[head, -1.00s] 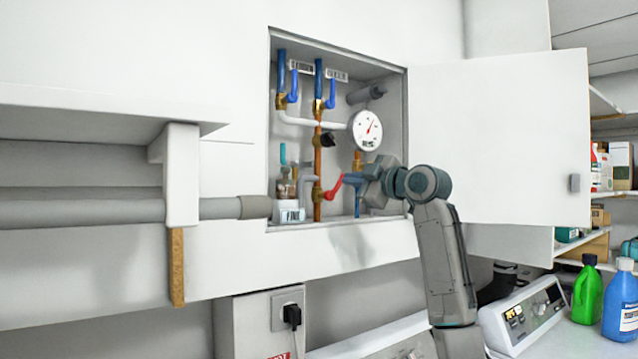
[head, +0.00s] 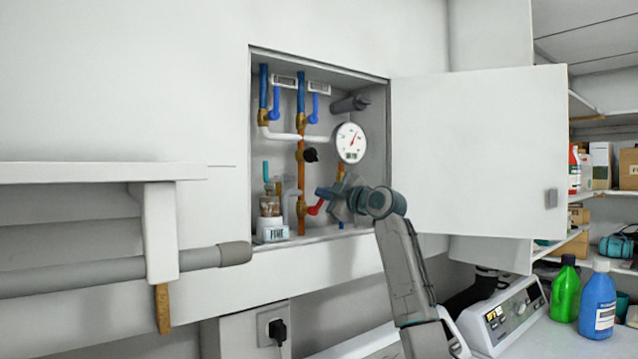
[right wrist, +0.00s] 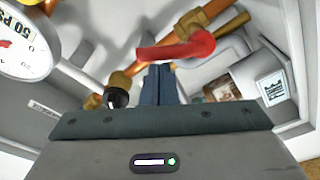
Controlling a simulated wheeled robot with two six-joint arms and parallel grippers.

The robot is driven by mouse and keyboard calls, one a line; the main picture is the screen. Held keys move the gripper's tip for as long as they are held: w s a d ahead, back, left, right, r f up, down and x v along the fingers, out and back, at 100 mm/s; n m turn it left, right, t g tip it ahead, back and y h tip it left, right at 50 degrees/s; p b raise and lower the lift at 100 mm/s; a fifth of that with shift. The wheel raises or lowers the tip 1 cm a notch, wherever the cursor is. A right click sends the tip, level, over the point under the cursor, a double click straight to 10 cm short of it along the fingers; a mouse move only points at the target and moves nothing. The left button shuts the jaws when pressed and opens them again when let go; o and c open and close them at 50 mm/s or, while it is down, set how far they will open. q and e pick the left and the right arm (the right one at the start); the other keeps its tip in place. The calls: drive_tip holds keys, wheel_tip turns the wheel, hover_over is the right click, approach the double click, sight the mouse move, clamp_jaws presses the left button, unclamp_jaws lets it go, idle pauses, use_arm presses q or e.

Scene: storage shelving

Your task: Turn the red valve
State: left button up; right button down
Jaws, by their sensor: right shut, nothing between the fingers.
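The red valve handle (head: 316,208) sits low in the open wall cabinet, on a brass fitting of the copper pipe, its free end pointing right and slightly up. My right gripper (head: 322,192) reaches into the cabinet from the right, its fingers just above the handle's free end. In the right wrist view the red handle (right wrist: 178,48) crosses just beyond the tips of my shut right gripper (right wrist: 158,68). Nothing is between the fingers. I cannot tell whether they touch the handle. My left gripper is not in view.
A white gauge (head: 350,143), a black knob (head: 311,155) and two blue handles (head: 313,108) surround the pipes. A jar (head: 270,205) stands left on the cabinet floor. The open door (head: 475,165) is right of my arm. A shelf (head: 100,172) juts out left.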

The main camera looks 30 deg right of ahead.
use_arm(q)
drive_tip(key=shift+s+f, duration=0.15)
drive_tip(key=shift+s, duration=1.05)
use_arm(e)
drive_tip(key=shift+w+a+f, duration=0.1)
drive_tip(key=shift+a, duration=0.1)
drive_tip(key=shift+d, duration=0.1)
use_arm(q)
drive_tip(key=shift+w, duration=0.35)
use_arm(e)
drive_tip(key=shift+d+m, duration=0.2)
drive_tip(key=shift+m, duration=0.2)
drive_tip(key=shift+f, duration=0.1)
drive_tip(key=shift+m, duration=0.3)
